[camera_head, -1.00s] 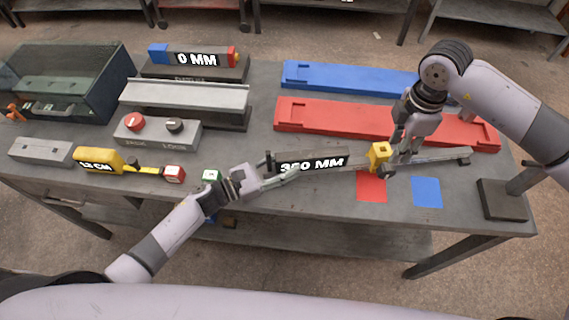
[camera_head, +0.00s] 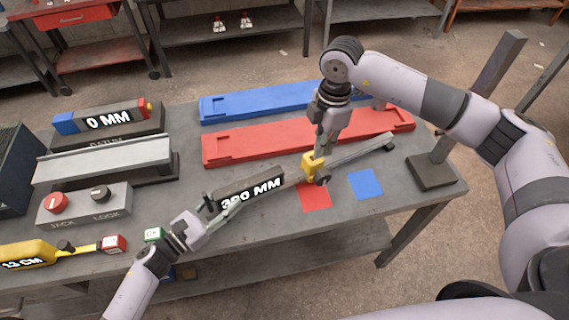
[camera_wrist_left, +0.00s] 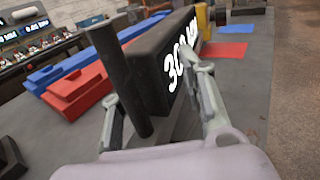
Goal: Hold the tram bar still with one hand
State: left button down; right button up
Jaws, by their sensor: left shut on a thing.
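The tram bar (camera_head: 355,153) is a long grey bar with a dark box (camera_head: 218,192) at its left end, whose white figures end in "MM". A yellow slider (camera_head: 312,166) sits along the bar. My right gripper (camera_head: 322,158) points down at the bar just beside the yellow slider. Its fingertips are partly hidden, so I cannot tell whether they are shut.
Red (camera_head: 270,144) and blue (camera_head: 250,103) trays lie behind the bar. Red (camera_head: 314,196) and blue (camera_head: 365,184) squares lie in front. A jack/lock box (camera_head: 85,207), yellow tape measure (camera_head: 28,254) and "0 MM" datum block (camera_head: 107,121) are left. A post base (camera_head: 431,171) stands right.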

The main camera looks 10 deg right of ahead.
pick_arm(q)
jog(key=shift+w+a, duration=0.15)
jog(key=shift+w, duration=0.1)
pick_arm(e)
jog(key=w+y, duration=0.2)
jog(key=w, duration=0.2)
jog(key=shift+a+r+n+g+y, duration=0.2)
jog(key=shift+a+n+g+y, duration=0.1)
jog(key=shift+a+n+y, duration=0.1)
grip_shut()
pick_arm(q)
jog(key=shift+r, duration=0.1)
pick_arm(e)
jog(key=x, duration=0.9)
jog(key=shift+a+f, duration=0.2)
jog(key=shift+f, duration=0.2)
jog(key=d, duration=0.3)
jog(key=w+d, duration=0.1)
jog(key=d, duration=0.2)
jog(key=w+d, duration=0.1)
jog(key=d, duration=0.3)
jog(key=shift+w, duration=0.2)
pick_arm(q)
jog(key=c, duration=1.5)
grip_release()
jog(key=o, duration=0.6)
jog(key=shift+s, duration=0.1)
pick_arm(e)
jog(key=v, duration=1)
